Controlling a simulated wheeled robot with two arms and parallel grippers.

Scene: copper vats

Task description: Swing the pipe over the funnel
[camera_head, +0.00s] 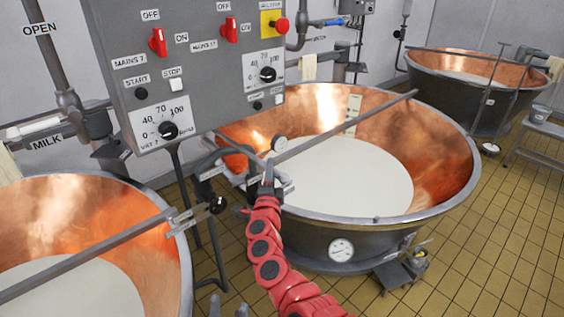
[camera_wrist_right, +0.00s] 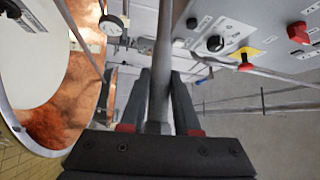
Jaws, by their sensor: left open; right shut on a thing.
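My right gripper (camera_head: 268,178), at the end of the red arm, is over the near rim of the middle copper vat (camera_head: 455,150). In the right wrist view a grey pipe (camera_wrist_right: 163,60) runs between the dark fingers of this gripper (camera_wrist_right: 160,100), which is shut on it. In the head view the pipe (camera_head: 238,147) is a thin grey bar, and its far end is hard to make out. My left gripper (camera_head: 228,308) is open and empty at the bottom edge, with only its fingertips showing. I cannot make out a funnel in either view.
A second copper vat (camera_head: 150,200) stands at the left, a third (camera_head: 470,75) at the back right. A long bar (camera_head: 350,128) crosses the middle vat.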

